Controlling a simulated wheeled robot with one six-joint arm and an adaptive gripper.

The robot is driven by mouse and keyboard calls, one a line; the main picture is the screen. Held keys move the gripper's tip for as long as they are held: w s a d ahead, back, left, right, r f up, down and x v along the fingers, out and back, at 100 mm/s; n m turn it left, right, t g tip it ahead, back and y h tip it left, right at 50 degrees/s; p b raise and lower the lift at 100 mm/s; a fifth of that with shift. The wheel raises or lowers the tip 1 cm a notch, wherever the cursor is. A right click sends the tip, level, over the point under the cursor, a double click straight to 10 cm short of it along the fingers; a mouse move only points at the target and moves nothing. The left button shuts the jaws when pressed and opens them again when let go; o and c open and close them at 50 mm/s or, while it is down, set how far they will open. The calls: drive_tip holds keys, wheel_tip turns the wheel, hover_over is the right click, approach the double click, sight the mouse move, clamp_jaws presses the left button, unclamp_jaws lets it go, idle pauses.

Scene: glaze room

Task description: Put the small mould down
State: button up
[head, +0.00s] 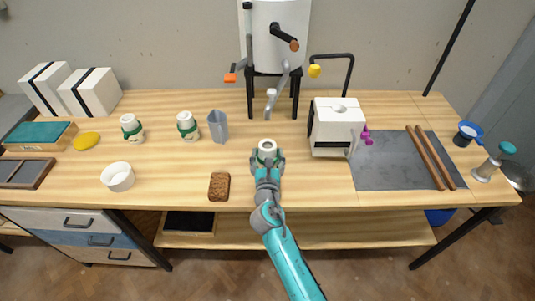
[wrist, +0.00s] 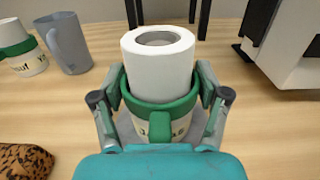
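The small mould (wrist: 158,62) is a white cylinder with a round hole in its top and a green band with a tab. In the head view the mould (head: 267,147) is near the middle of the bench, upright. My gripper (head: 267,162) is at its near side. In the wrist view my gripper (wrist: 160,92) has a finger on each side of the mould, against the green band, shut on it. The mould's lower part is partly hidden, and I cannot tell whether its base touches the bench.
Two similar green-banded moulds (head: 132,128) (head: 188,126) and a grey jug (head: 218,126) stand to the left. A brown sponge (head: 219,186) lies at the front. A white box-shaped machine (head: 337,127) stands right, beside a grey mat (head: 385,172). A white pugmill-like machine (head: 276,35) stands behind.

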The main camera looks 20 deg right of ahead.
drive_tip(key=shift+o, duration=1)
drive_tip(key=shift+r, duration=0.1)
drive_tip(key=v, duration=1.2)
drive_tip(key=shift+r, duration=0.1)
